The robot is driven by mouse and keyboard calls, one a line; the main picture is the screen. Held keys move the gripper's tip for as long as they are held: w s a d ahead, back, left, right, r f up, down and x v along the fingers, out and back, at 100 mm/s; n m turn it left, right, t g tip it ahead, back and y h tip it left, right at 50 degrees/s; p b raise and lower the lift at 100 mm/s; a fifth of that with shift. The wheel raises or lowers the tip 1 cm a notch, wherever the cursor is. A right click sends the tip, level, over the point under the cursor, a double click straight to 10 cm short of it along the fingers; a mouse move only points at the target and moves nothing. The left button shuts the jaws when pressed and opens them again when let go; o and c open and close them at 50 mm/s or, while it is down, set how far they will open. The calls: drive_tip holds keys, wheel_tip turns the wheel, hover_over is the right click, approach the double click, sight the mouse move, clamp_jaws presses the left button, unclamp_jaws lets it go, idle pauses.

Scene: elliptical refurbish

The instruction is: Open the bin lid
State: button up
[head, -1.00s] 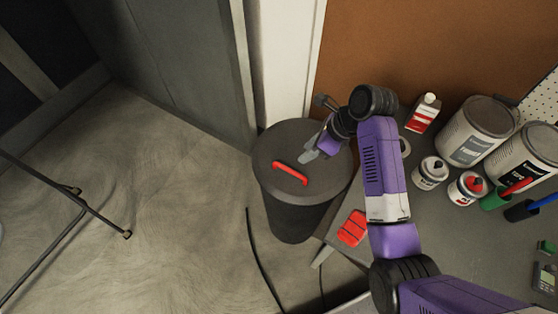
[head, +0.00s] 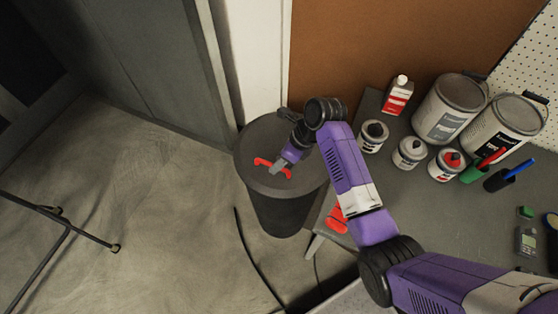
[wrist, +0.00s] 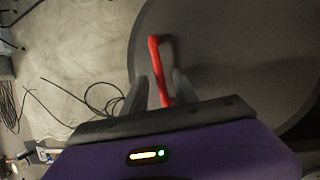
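The dark grey bin (head: 278,212) stands on the floor beside the workbench, with its round lid (head: 257,137) lying closed on top. A red bar handle (head: 262,162) sits on the lid. My gripper (head: 279,167) is over the lid at the handle. In the wrist view, the red handle (wrist: 155,60) runs between the two grey fingers of my gripper (wrist: 160,88), over the dark lid (wrist: 230,50). The fingers are apart, one on each side of the handle, with a visible gap. Whether they touch it is hard to tell.
The workbench (head: 405,205) at right holds paint tins (head: 450,108), small cans (head: 410,152), a white and red bottle (head: 398,95) and a red item (head: 337,219) near its edge. A black cable (head: 250,255) lies on the floor. A metal frame stands at left; floor between is clear.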

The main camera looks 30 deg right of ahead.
clamp_jaws()
idle(1.4)
